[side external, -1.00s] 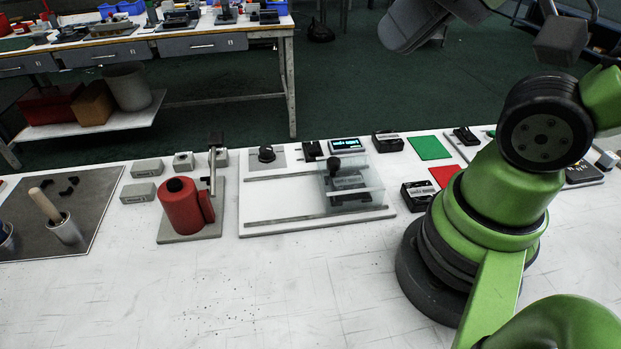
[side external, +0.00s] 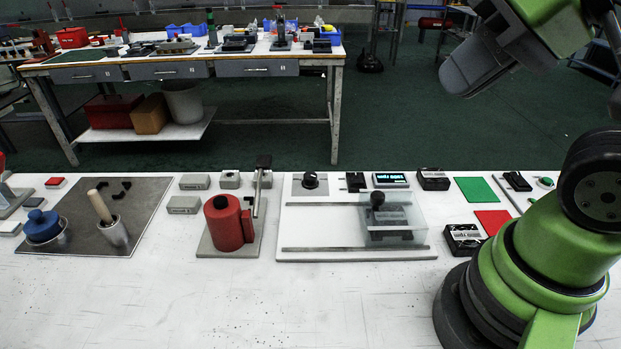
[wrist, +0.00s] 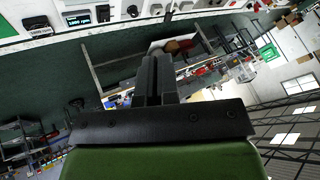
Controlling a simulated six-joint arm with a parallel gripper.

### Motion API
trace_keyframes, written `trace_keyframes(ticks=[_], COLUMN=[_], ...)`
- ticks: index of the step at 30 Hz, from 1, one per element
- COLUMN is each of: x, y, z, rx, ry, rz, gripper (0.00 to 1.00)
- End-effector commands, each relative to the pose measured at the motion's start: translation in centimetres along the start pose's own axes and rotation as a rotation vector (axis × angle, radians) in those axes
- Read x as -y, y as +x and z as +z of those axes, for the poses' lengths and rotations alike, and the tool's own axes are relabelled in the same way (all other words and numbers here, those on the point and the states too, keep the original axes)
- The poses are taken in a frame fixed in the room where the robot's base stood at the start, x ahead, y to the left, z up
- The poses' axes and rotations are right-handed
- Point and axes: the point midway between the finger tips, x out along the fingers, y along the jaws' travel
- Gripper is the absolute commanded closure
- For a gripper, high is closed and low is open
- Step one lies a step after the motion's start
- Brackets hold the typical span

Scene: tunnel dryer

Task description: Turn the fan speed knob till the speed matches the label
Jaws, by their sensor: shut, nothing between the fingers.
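The black round knob (side external: 310,181) sits on a small grey plate at the back of the white board. It also shows at the top of the wrist view (wrist: 132,11). A lit display (side external: 391,180) stands to its right, beyond a black switch-like part (side external: 355,181). In the wrist view the display (wrist: 78,18) shows a number with "rpm", too small to read surely. Small black boxes with white labels (side external: 433,179) stand nearby; their print is unreadable. My gripper (wrist: 153,68) is shut and empty, apart from the knob, in the wrist view.
A clear cover with a black knob (side external: 377,199) stands between two rails on the board. A red cylinder (side external: 226,222) with an upright post is left of the board. The front of the bench is clear.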

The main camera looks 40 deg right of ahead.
Motion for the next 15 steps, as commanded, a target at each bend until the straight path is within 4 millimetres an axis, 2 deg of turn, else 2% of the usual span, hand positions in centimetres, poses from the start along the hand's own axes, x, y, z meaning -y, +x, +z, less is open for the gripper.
trace_keyframes(ticks=[1, 6, 7, 11, 15], x=[0.0, 0.5, 0.6, 1.1, 1.2], y=[0.0, 0.5, 0.8, 2.7, 6.2], z=[0.0, -1.8, -2.5, -6.0, -9.8], rx=[0.001, 0.034, 0.048, 0.120, 0.213], ry=[-0.001, -0.062, -0.086, -0.223, -0.385], rz=[0.000, 0.025, 0.034, 0.077, 0.112], gripper=[0.86, 0.47, 0.43, 0.43, 0.43])
